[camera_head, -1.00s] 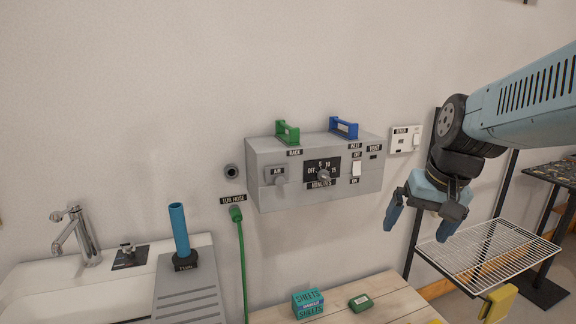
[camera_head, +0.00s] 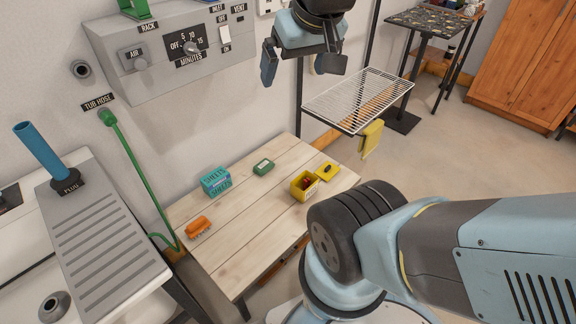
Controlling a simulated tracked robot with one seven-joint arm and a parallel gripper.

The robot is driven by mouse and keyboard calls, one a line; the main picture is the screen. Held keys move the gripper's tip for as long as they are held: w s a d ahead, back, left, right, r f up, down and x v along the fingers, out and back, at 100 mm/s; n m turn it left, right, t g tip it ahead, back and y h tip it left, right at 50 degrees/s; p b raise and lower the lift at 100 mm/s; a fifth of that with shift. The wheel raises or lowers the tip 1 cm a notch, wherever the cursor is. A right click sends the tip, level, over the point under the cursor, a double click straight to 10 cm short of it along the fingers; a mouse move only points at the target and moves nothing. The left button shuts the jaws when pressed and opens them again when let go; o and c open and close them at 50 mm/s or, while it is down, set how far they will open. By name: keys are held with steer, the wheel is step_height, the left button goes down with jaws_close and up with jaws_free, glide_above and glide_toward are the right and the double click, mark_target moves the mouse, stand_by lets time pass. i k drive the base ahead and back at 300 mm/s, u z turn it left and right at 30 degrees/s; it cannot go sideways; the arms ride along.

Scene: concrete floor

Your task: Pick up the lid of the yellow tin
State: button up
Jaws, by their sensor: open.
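The yellow tin (camera_head: 299,193) stands open on the wooden table (camera_head: 235,254), with dark and reddish contents showing inside. A flat yellow lid (camera_head: 321,174) with a dark knob or mark lies beside it, to its upper right; I cannot tell whether they touch. My gripper (camera_head: 296,71) is open and empty, high in the picture, in front of the wall and above the far side of the table. It is well apart from the tin and lid.
A teal sheets box (camera_head: 215,181), a green tin (camera_head: 263,167) and an orange brush-like item (camera_head: 198,226) are on the table. A wire rack (camera_head: 362,98) with a yellow cloth (camera_head: 371,139) stands behind right. A sink with a ribbed drainboard (camera_head: 108,240) is left.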

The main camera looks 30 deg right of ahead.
mark_target(326, 172)
steer(key=z, duration=0.5)
steer(key=k, duration=1.25)
steer(key=z, duration=0.8)
steer(key=i, duration=1.6)
steer(key=u, duration=0.75)
steer(key=i, duration=0.45)
steer(key=u, duration=0.4)
steer(key=k, duration=0.85)
